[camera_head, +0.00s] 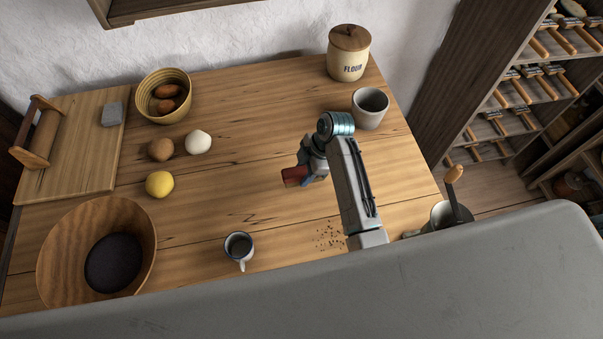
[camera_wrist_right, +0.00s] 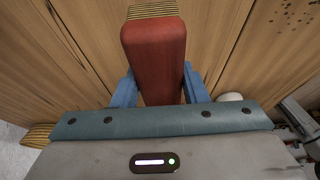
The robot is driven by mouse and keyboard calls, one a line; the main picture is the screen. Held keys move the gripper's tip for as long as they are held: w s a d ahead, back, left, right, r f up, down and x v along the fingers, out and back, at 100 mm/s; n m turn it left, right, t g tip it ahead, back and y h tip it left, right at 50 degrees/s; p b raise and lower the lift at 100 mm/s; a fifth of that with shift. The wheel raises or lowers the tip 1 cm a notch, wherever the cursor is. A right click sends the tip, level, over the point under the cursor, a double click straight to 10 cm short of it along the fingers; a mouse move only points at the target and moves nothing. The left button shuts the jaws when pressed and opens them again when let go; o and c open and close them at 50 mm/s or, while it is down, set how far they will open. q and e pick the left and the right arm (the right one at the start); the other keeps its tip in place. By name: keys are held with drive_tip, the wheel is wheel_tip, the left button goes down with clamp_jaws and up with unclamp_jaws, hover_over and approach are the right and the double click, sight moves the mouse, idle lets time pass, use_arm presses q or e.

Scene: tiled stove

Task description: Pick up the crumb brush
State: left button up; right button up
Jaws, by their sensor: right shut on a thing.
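The crumb brush has a red body (camera_wrist_right: 153,55) with a band of striped yellow-and-dark bristles (camera_wrist_right: 155,10) at its far end. My right gripper (camera_wrist_right: 160,85) is shut on it, with one blue finger on each side of the red body. In the head view, the red end of the brush (camera_head: 293,176) sticks out to the left of my right gripper (camera_head: 305,174), over the middle of the table. It seems to be above the wood, but the gap is hard to judge. Most of the brush is hidden there by the gripper. My left gripper is not in view.
Dark crumbs (camera_head: 330,237) lie on the table (camera_head: 240,160) near its front edge. A mug (camera_head: 239,248) stands left of them. A grey crock (camera_head: 370,108) and a flour jar (camera_head: 348,55) stand behind my right arm. A wooden bowl (camera_head: 60,245) is front left.

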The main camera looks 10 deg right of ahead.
drive_tip(key=s+d+b, duration=0.1)
drive_tip(key=s, duration=0.3)
drive_tip(key=s+d+b, duration=0.1)
drive_tip(key=s, duration=0.3)
drive_tip(key=s+d+r+b, duration=0.1)
drive_tip(key=s, duration=0.3)
drive_tip(key=shift+s+d, duration=0.3)
drive_tip(key=shift+s, duration=0.1)
drive_tip(key=shift+s+d+r, duration=0.2)
drive_tip(key=shift+s, duration=0.4)
